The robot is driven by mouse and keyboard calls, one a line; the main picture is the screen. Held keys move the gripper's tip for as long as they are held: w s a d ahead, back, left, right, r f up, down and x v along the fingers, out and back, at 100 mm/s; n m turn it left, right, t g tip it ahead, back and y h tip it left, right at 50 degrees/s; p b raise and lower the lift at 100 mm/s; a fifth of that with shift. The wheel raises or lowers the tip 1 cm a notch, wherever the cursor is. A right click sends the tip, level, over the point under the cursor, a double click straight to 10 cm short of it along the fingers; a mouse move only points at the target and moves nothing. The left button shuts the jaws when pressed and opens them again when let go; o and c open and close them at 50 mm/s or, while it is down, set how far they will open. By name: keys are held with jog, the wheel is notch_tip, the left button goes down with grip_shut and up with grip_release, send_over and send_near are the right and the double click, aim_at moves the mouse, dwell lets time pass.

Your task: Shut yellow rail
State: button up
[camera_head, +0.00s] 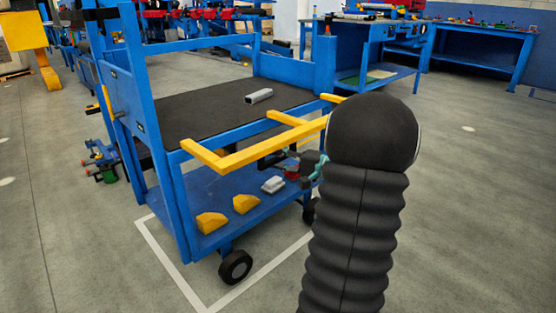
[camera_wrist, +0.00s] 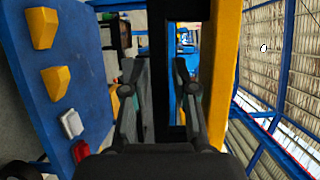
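The yellow rail (camera_head: 262,147) sticks out from the near side of a blue cart (camera_head: 152,120), at the height of its dark top deck. In the wrist view, which is turned sideways, the rail (camera_wrist: 226,70) runs along the right of my gripper. My gripper (camera_wrist: 160,75) is open, with its two fingers apart and no object held between them. In the head view my gripper (camera_head: 290,166) is just below the rail's right part, partly hidden by my arm. I cannot tell whether it touches the rail.
A grey metal piece (camera_head: 259,96) lies on the cart's deck. The lower shelf (camera_head: 215,185) holds yellow blocks (camera_head: 246,203), a white-grey part (camera_head: 273,184) and a red part (camera_wrist: 81,152). Blue workbenches (camera_head: 480,40) stand behind. The floor right of my arm is clear.

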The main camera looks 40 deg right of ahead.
grip_shut()
jog(key=shift+r, duration=0.1)
